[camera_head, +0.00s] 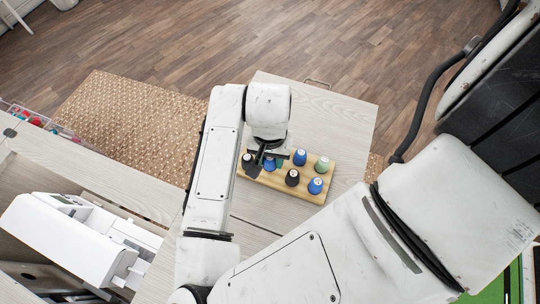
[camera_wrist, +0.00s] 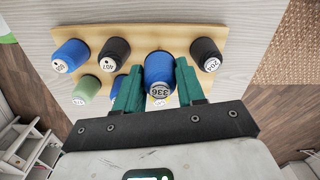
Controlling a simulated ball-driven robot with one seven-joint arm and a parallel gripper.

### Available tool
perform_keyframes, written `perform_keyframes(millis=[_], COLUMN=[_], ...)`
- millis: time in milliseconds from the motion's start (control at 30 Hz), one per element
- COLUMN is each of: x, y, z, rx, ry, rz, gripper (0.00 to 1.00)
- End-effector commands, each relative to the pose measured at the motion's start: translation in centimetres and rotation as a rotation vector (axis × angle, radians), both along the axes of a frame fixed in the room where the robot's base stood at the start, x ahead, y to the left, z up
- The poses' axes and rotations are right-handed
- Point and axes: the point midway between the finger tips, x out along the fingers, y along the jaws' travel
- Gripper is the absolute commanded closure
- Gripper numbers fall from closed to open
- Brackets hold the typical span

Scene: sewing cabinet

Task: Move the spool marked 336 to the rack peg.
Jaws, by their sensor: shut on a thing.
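The blue spool marked 336 (camera_wrist: 159,70) is between the green fingers of my gripper (camera_wrist: 158,84) in the wrist view, its numbered end facing the camera. My gripper is shut on it. The spool looks larger than its neighbours; I cannot tell whether it is clear of the wooden rack (camera_wrist: 182,36). In the head view my gripper (camera_head: 262,160) is over the left part of the rack (camera_head: 270,184) and mostly hides the held spool. I cannot make out a bare peg in either view.
A black spool marked 204 (camera_wrist: 205,54) stands beside one finger. On the other side are a black spool (camera_wrist: 114,52), a blue spool (camera_wrist: 70,54), a green spool (camera_wrist: 87,89) and a partly hidden blue spool (camera_head: 300,157). A white sewing machine (camera_head: 75,235) is at lower left.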

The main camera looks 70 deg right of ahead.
Motion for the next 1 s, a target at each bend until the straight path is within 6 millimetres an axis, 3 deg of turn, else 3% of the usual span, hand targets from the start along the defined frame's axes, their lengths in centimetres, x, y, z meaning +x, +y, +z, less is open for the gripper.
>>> perform_keyframes(millis=[1000], x=[0.0], y=[0.0], z=[-2.3], rx=[0.001], ry=[0.000], rz=[0.000], gripper=[0.90])
